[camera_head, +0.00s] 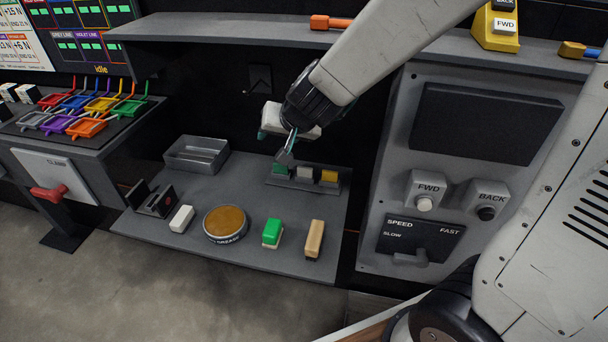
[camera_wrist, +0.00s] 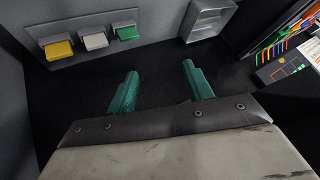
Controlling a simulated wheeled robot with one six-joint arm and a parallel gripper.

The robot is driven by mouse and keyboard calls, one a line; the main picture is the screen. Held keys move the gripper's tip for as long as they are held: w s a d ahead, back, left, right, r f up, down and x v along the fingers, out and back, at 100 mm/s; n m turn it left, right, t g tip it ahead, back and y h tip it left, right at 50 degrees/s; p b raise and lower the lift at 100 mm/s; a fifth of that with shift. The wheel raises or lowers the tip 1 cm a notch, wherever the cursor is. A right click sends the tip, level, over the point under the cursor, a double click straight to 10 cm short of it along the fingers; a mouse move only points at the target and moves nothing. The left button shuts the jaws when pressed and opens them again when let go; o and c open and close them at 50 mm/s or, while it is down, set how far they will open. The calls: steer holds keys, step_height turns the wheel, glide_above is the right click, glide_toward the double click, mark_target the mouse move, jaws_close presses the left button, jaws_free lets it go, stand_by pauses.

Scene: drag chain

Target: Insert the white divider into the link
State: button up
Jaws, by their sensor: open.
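A white block (camera_head: 304,173) sits between a green and a yellow block in a rack (camera_head: 305,184) at the back of the grey bench; it also shows in the wrist view (camera_wrist: 95,41). Another white block (camera_head: 181,218) lies near the front left. I cannot tell which is the divider. A dark upright fixture (camera_head: 150,199) at the left end of the bench may hold the link. My gripper (camera_head: 286,155) is above the rack's left end. In the wrist view its two green fingers (camera_wrist: 160,72) are apart, with nothing between them.
A grey metal tray (camera_head: 196,154) stands at the back left. A round orange-topped tin (camera_head: 225,223), a green-and-white block (camera_head: 272,233) and a tan block (camera_head: 314,239) stand along the front. A control panel (camera_head: 381,180) rises on the right; a shelf (camera_head: 220,31) runs behind.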

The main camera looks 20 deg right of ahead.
mark_target(305, 168)
steer(key=d+f+m+h, duration=0.1)
steer(key=d+f+h, duration=0.1)
steer(key=f, duration=0.1)
steer(key=w+d+f+m+g+h, duration=0.1)
steer(key=f+h, duration=0.1)
steer(key=f, duration=0.2)
steer(key=w+d+f+m+h, duration=0.1)
steer(key=d+f+h, duration=0.1)
steer(key=f, duration=0.2)
steer(key=shift+d+f+h, duration=0.2)
steer(key=shift+d+h, duration=0.1)
steer(key=shift+d, duration=0.05)
steer(key=shift+d+f, duration=0.2)
steer(key=shift+f, duration=0.15)
steer(key=x, duration=0.7)
steer(key=shift+c, duration=0.3)
steer(key=c, duration=0.7)
